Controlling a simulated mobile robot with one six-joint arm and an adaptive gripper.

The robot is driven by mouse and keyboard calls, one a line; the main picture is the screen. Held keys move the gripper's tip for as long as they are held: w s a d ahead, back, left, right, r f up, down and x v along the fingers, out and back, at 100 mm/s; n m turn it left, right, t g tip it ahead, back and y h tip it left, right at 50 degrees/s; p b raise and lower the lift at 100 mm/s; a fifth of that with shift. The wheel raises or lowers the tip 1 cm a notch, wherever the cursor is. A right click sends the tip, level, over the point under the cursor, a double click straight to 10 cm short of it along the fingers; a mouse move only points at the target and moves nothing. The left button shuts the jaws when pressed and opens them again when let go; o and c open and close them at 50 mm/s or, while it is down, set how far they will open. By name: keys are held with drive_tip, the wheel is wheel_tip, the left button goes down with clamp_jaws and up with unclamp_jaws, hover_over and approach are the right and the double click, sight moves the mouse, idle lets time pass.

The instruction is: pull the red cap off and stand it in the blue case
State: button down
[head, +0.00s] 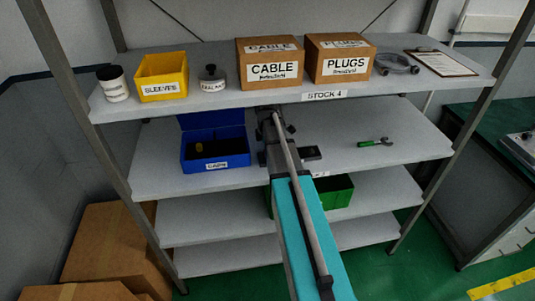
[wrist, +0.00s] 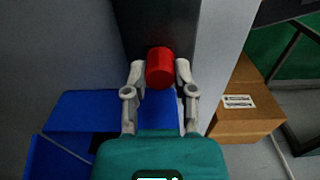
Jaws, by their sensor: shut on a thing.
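The red cap (wrist: 160,68) sits between the fingertips of my gripper (wrist: 160,72) in the wrist view, and the fingers are closed on its sides. I cannot tell whether the cap is free of what it was on; the area behind it is dark. The blue case (head: 216,162), labelled CAPS, stands open on the second shelf in the head view, with a small yellow thing (head: 199,147) inside. Blue surfaces, apparently the case, show below and left of the gripper in the wrist view (wrist: 85,108). In the head view my arm hides the cap and the fingertips.
The top shelf above holds a yellow SLEEVES bin (head: 162,86), CABLE (head: 270,71) and PLUGS (head: 346,66) boxes. A green-handled tool (head: 374,142) lies right on the second shelf. A green bin (head: 340,190) is below.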

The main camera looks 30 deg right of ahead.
drive_tip(key=shift+r, duration=0.2)
drive_tip(key=shift+r+p, duration=0.75)
drive_tip(key=shift+p, duration=0.2)
drive_tip(key=shift+r+p, duration=0.3)
drive_tip(key=shift+p, duration=0.05)
